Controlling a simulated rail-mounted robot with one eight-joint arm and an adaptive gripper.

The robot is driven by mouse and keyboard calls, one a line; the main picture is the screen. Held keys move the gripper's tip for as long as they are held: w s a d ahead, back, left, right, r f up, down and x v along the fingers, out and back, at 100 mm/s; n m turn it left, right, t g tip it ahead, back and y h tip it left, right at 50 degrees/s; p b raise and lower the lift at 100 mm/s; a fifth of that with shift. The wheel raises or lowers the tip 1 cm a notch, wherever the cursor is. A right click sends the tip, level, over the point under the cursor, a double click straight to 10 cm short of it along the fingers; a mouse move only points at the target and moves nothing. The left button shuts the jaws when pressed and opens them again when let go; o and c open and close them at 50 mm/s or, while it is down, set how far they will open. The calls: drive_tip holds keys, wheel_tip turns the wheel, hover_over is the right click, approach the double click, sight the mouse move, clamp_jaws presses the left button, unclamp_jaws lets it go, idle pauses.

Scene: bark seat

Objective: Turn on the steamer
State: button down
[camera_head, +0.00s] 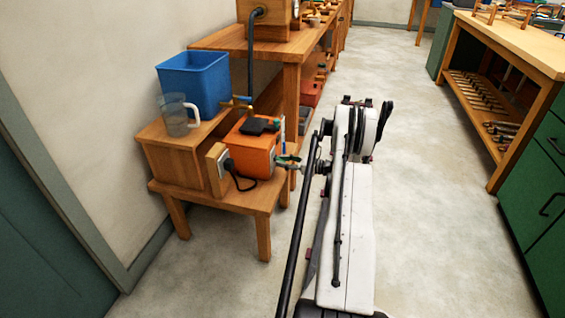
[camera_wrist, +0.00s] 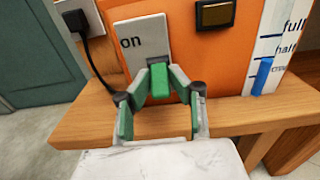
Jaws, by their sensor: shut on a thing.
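The steamer is an orange box (camera_head: 252,148) on a low wooden bench; its orange front (camera_wrist: 190,60) fills much of the wrist view. On this front is a grey plate (camera_wrist: 143,40) with the word "on" and a small green switch piece (camera_wrist: 160,82). My gripper (camera_head: 287,161) is at the steamer's front. In the wrist view my gripper (camera_wrist: 160,77) has its green-padded fingertips closed around the switch piece. A dark amber square (camera_wrist: 215,14) in a black frame sits to the right and looks unlit. The lower end of the plate is partly hidden by my fingers.
A black plug (camera_head: 229,165) with a cord sits in a socket block beside the steamer. A clear jug (camera_head: 176,115) and blue bin (camera_head: 195,78) stand behind. A level gauge (camera_wrist: 275,50) has a blue marker near its bottom. Open floor (camera_head: 430,230) lies right.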

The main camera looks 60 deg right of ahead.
sight(278, 158)
wheel_tip(278, 158, up, 2)
drive_tip(key=g+p, duration=0.1)
drive_tip(key=g, duration=0.1)
drive_tip(key=g+h+p, duration=0.1)
drive_tip(key=g, duration=0.1)
drive_tip(key=shift+s+g+h+p, duration=0.1)
drive_tip(key=shift+g+h+p, duration=0.2)
drive_tip(key=shift+p, duration=0.1)
drive_tip(key=g, duration=0.1)
drive_tip(key=g+h+p, duration=0.1)
drive_tip(key=g, duration=0.1)
drive_tip(key=shift+r, duration=0.4)
drive_tip(key=shift+w+a+r+g+h+p, duration=0.15)
drive_tip(key=shift+g+h+p, duration=0.15)
drive_tip(key=shift+g, duration=0.3)
drive_tip(key=shift+w+d+g+h+p, duration=0.1)
drive_tip(key=shift+g+h+p, duration=0.15)
drive_tip(key=shift+g, duration=0.35)
drive_tip(key=c, duration=1.6)
unclamp_jaws()
drive_tip(key=shift+r, duration=0.1)
drive_tip(key=v, duration=1.1)
drive_tip(key=shift+r, duration=0.4)
